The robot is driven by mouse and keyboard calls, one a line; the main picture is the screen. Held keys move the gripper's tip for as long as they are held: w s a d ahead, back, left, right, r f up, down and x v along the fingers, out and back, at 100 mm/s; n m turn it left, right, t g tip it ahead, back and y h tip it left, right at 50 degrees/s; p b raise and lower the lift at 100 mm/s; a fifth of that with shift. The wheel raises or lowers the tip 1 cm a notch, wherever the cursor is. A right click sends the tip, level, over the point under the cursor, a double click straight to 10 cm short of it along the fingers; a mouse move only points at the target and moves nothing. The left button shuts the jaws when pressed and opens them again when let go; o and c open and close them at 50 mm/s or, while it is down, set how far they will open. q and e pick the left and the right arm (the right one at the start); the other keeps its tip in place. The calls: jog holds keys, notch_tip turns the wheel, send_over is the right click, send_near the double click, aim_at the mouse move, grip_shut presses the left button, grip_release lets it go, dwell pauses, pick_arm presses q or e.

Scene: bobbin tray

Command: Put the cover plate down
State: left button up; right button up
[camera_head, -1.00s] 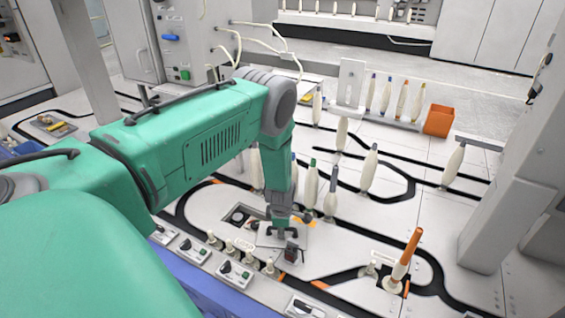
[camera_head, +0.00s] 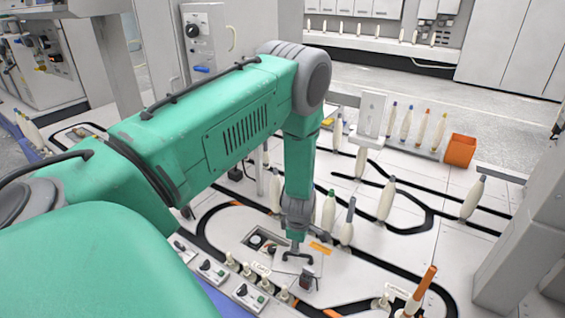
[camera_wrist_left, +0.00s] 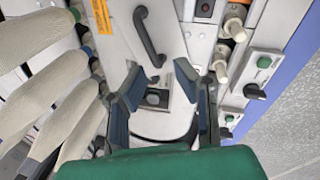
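The cover plate (camera_head: 318,264) is a light flat plate with a black bar handle (camera_head: 298,256). It appears to lie flat on the white deck, right of a recess with dark round parts (camera_head: 262,241). In the left wrist view the handle (camera_wrist_left: 150,37) stands on the plate (camera_wrist_left: 174,42), beyond my fingertips. My left gripper (camera_wrist_left: 158,84) is open and empty, pointing down. The recess shows between its fingers (camera_wrist_left: 158,98). In the head view my left gripper (camera_head: 296,232) is just above the handle, apparently apart from it. My right gripper is in neither view.
Several bobbins stand close right of my left gripper, including a green-tipped one (camera_head: 328,212). Switch boxes (camera_head: 250,297) and small pegs line the front edge. A black switch (camera_head: 308,279) sits beside the plate. An orange bin (camera_head: 460,150) stands farther back.

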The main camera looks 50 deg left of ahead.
pick_arm(q)
jog(key=s+d+r+m, duration=0.1)
jog(key=s+d+m, duration=0.7)
jog(key=s+m, duration=0.4)
jog(key=s+d+r+m+g+h, duration=0.1)
jog(key=s+d+r+m, duration=0.1)
jog(key=s+d+m, duration=0.7)
jog(key=s+m, duration=0.3)
jog(key=s, duration=0.1)
jog(key=shift+s+d+m, duration=0.15)
jog(key=shift+s+m, duration=0.25)
jog(key=shift+r, duration=0.1)
